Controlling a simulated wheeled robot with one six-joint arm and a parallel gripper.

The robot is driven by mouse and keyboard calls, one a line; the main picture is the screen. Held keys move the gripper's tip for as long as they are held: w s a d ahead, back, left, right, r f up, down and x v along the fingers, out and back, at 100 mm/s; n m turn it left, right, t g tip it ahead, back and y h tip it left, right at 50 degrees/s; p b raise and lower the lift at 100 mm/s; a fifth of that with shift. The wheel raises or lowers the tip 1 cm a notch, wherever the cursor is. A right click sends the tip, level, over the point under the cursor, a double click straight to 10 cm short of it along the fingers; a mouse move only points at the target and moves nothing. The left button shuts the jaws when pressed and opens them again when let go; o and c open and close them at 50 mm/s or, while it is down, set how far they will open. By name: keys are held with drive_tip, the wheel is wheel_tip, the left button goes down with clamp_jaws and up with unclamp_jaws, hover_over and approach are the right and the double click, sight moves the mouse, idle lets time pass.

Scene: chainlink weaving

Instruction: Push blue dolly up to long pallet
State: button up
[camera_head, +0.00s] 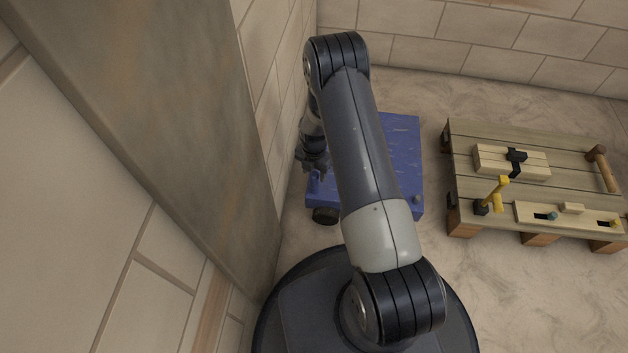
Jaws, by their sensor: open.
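The blue dolly (402,140) stands on the floor, a flat blue platform with a dark wheel at its near left corner. The long pallet (468,150) lies to the right of it, a slatted wooden pallet with tools and wooden pieces on it. A narrow strip of floor separates the two. My gripper (316,176) points down at the dolly's left side, by a small blue upright part on its near left corner. It is open. I cannot tell whether it touches that part. My arm hides the middle of the dolly.
A tiled wall and a broad brown-grey beam (165,130) run close along the left of the dolly. Another tiled wall (480,35) closes off the back. The floor (530,300) in front of the pallet is clear. On the pallet are a yellow-handled tool (495,193) and a mallet (604,166).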

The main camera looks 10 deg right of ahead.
drive_tip(key=shift+f+b, duration=0.6)
drive_tip(key=shift+f, duration=1.75)
clamp_jaws()
